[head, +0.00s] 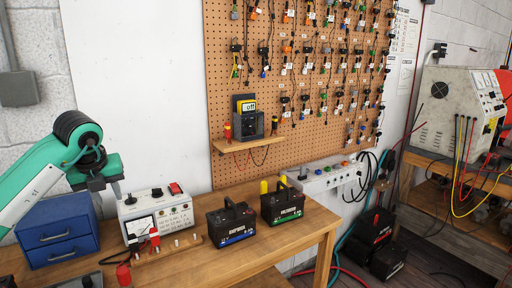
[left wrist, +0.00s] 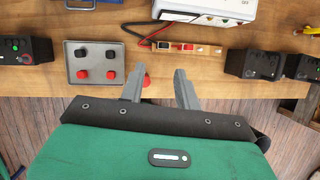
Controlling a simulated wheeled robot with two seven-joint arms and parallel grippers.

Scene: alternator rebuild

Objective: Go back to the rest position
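My left gripper (left wrist: 160,72) shows in the left wrist view with its two grey fingers spread apart. No object is visible between the fingers. They are over the front edge of the wooden workbench (left wrist: 210,88), near a red clip partly hidden behind the left finger. In the head view my green and black left arm comes in from the left above the bench, and I cannot make out its fingers there. My right gripper is in neither view.
A grey plate with red and black knobs (left wrist: 95,62) lies left of the fingers. The bench also holds a blue drawer box (head: 58,235), a white meter box (head: 157,212) and two batteries (head: 231,224) (head: 283,205). A pegboard (head: 290,90) with a small shelf (head: 246,145) stands behind.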

